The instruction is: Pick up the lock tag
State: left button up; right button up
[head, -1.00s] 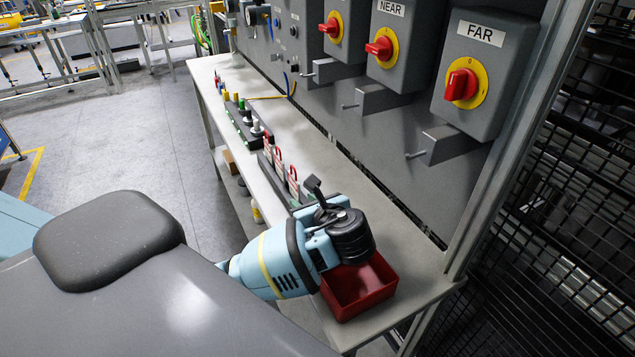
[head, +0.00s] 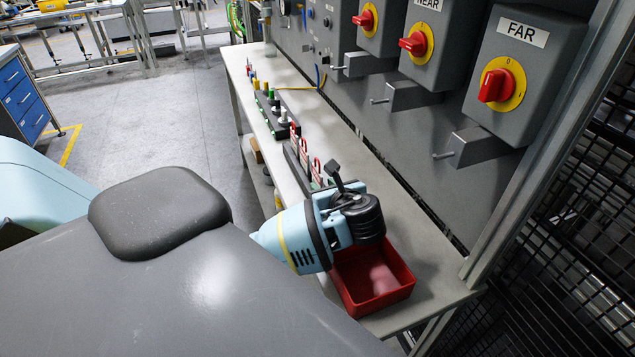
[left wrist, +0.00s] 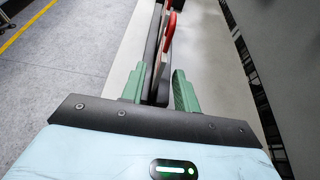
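Several lock tags with red shackles (head: 304,152) stand upright in a row on a dark rack on the bench. My left gripper (head: 325,188) is at the near end of this row, pointing along it; its fingers are mostly hidden in the head view. In the left wrist view its two green fingers (left wrist: 158,90) are apart. A red shackle (left wrist: 170,24) and a tag seen nearly edge-on show ahead, in line with the finger gap. Whether a finger touches anything is unclear. My right gripper is not in view.
A red open tray (head: 405,284) sits below my left wrist at the bench's near end. Further along the bench (head: 388,185) is a rack of coloured pegs (head: 272,112). Switch boxes with red handles (head: 497,85) and projecting brackets line the panel to the right.

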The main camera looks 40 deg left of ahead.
aim_at(322, 181)
pick_arm(q)
jog(key=x, duration=0.3)
jog(key=shift+a+f, duration=0.1)
jog(key=shift+a, duration=0.1)
grip_shut()
jog(key=shift+r, duration=0.55)
notch_tip(322, 181, up, 2)
jog(key=shift+w+r, duration=0.1)
jog(key=shift+r, duration=0.05)
jog(key=s+d, duration=0.3)
jog(key=s, duration=0.4)
jog(key=s+d+r, duration=0.1)
jog(key=s+d, duration=0.2)
jog(key=s, duration=0.5)
jog(key=shift+r, duration=0.3)
